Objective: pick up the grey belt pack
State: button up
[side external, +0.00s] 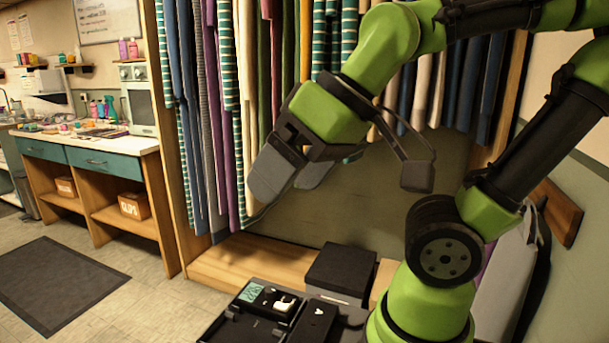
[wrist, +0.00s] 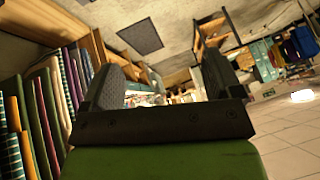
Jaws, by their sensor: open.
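My gripper (side external: 289,184) is open and empty in the side external view, raised in front of the hanging clothes and tilted down to the left. It also shows in the wrist view (wrist: 160,77), its two fingers apart with nothing between them. Below it, at the bottom of the side external view, is a dark open case (side external: 232,327), cut off by the frame edge. It holds a device with a pale green screen (side external: 251,292) and a dark flat unit (side external: 313,322). I cannot tell which of them is the grey belt pack. Neither shows clearly in the wrist view.
A black box (side external: 341,270) lies behind the case, by the wooden ledge (side external: 232,262). Clothes hang in a row (side external: 207,130) close behind my gripper. A cluttered counter (side external: 85,145) stands at the left. The floor around the dark mat (side external: 48,283) is clear.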

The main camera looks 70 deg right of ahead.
jog(key=m, duration=0.1)
jog(key=s+m, duration=0.1)
jog(key=shift+s+d+f+m+t, duration=0.1)
jog(key=shift+s+d+m+t, duration=0.15)
jog(key=shift+d+m+t, duration=0.05)
jog(key=shift+o, duration=0.4)
